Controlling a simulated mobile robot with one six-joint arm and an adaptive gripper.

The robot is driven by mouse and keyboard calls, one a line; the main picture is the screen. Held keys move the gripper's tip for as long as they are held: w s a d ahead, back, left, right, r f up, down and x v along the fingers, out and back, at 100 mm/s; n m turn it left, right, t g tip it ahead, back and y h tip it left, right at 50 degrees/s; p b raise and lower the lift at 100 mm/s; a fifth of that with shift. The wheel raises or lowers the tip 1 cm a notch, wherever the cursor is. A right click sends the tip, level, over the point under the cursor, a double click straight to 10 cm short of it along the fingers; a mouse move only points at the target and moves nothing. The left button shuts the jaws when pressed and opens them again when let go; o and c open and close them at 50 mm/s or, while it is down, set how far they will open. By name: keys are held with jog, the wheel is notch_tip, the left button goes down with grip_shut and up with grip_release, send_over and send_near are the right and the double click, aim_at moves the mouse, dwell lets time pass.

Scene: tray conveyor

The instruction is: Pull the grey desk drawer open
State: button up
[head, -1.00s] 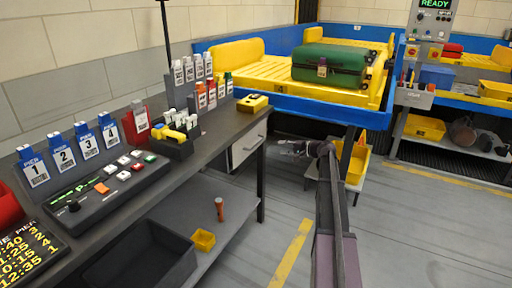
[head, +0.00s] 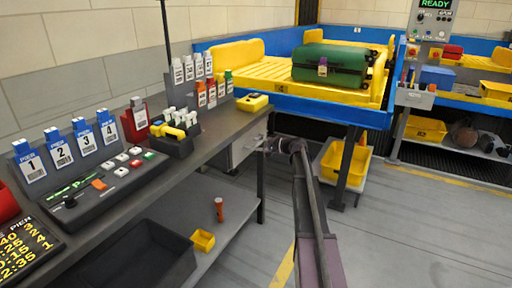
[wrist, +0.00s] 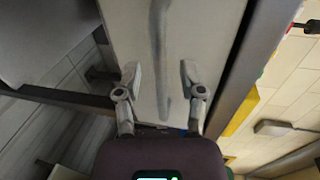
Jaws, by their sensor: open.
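The grey desk drawer (head: 241,147) is under the right end of the dark desk in the head view and looks shut. Its pale front (wrist: 178,25) fills the middle of the wrist view, with a long grey bar handle (wrist: 158,50) running down it. My gripper (wrist: 159,72) is open, with one finger on each side of the handle. I cannot tell whether either finger touches it. In the head view my gripper (head: 264,146) is right at the drawer front and hides part of it, including the handle.
A lower shelf (head: 225,222) holds an orange cylinder (head: 219,209) and a small yellow box (head: 203,240). A blue-sided conveyor (head: 315,108) bears a green suitcase (head: 329,65).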

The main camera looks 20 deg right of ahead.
jog(key=shift+w+a+f, duration=0.1)
jog(key=shift+w+a, duration=0.35)
jog(key=shift+w, duration=0.1)
grip_shut()
jog(key=shift+s+a, duration=0.1)
jog(key=shift+s, duration=0.05)
